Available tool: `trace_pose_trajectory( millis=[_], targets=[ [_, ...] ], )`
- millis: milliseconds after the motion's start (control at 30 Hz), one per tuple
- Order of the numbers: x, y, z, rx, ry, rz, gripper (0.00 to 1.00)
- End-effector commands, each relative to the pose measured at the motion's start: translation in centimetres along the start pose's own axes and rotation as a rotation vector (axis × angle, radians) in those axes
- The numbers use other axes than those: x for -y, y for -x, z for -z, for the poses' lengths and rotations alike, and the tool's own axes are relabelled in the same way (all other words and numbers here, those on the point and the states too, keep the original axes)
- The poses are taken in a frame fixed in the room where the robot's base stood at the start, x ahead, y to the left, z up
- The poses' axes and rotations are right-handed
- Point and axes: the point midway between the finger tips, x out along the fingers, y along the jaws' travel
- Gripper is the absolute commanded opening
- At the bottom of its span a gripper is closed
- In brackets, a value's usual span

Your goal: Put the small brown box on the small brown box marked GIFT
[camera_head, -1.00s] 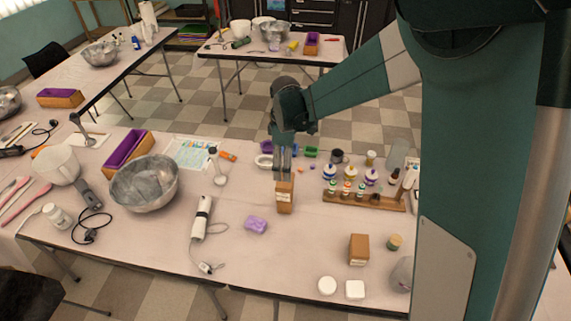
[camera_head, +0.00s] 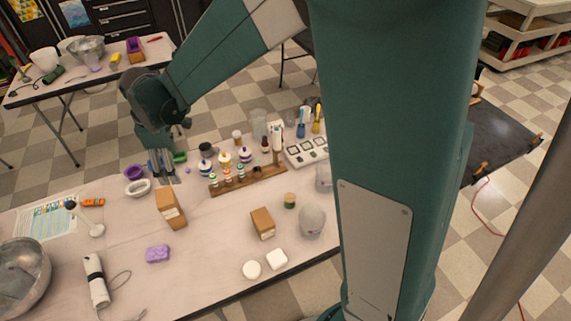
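A small brown box (camera_head: 171,208) with a pale label stands on the pink table, left of the middle. A second small brown box (camera_head: 263,223), also with a pale label, stands to its right and nearer the front edge. The lettering is too small to read, so I cannot tell which is marked GIFT. My gripper (camera_head: 162,172) points down at the top of the left box, in line with it or just behind it. Its fingers are small and partly overlap in view. I cannot tell whether they touch the box.
A wooden rack of small bottles (camera_head: 248,180) stands behind the boxes. A purple soap (camera_head: 158,254), a white round piece (camera_head: 251,270) and a white square piece (camera_head: 277,259) lie in front. A small jar (camera_head: 290,201) stands right of the second box. Bare tabletop separates the boxes.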

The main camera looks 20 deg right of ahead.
Motion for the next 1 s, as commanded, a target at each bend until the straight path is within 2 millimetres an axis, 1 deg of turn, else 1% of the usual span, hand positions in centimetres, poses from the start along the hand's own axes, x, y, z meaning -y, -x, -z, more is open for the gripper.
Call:
trace_pose_trajectory(
  millis=[33,100,400,700,1000],
  targets=[
    [0.1,0.9,-1.0,-0.006,-0.03,-0.009,0.68],
    [0.3,2.0,-2.2,-0.015,-0.07,-0.023,0.68],
    [1.1,6.2,-7.2,-0.057,-0.244,-0.079,0.68],
    [2.7,9.7,-12.1,-0.103,-0.417,-0.133,0.68],
    [4.9,12.3,-16.8,-0.153,-0.588,-0.184,0.68]
  ],
)
